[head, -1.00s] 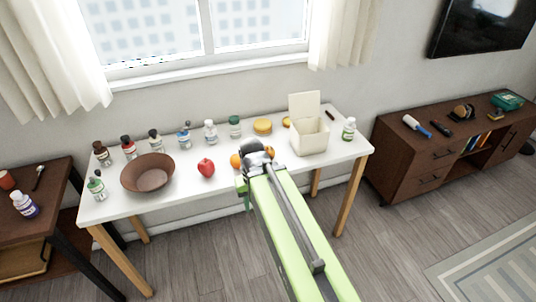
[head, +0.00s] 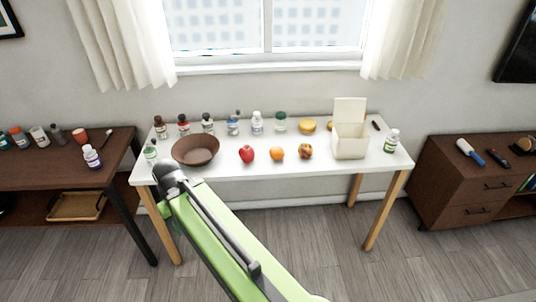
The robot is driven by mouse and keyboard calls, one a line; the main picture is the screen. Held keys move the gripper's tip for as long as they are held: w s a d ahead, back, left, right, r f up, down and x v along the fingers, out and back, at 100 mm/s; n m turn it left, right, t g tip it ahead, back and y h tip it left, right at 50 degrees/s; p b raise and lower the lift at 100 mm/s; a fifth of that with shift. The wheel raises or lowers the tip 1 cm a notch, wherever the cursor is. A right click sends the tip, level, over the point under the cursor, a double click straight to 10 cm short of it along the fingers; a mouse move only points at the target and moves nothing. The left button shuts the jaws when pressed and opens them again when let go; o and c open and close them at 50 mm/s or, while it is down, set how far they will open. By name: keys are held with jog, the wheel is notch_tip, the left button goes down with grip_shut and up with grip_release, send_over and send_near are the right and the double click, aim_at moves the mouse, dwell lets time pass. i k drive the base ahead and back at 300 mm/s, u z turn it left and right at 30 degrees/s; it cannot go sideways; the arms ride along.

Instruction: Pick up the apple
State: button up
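A red apple (head: 247,155) sits near the front edge of the white table (head: 330,166), just right of the brown bowl (head: 196,150). An orange (head: 277,154) stands to its right. Farther right is a mottled red-yellow fruit (head: 305,152), perhaps also an apple. My gripper (head: 168,172) is at the table's left front corner, left of the bowl and well apart from the red apple. It is dark and small, seen from behind along my green arm, and its fingers cannot be made out.
Several bottles line the back of the table, with a yellow round item (head: 308,126) and an open cream box (head: 350,141) to the right. A white bottle (head: 391,140) stands at the right end. Dark cabinets flank the table. The floor in front is open.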

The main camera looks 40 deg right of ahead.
aim_at(305, 150)
jog(key=u, duration=1.35)
jog(key=k, duration=0.15)
jog(key=u, duration=1.25)
jog(key=k, duration=2.15)
jog(key=z, duration=1)
jog(key=i, duration=1.05)
jog(key=u, duration=0.1)
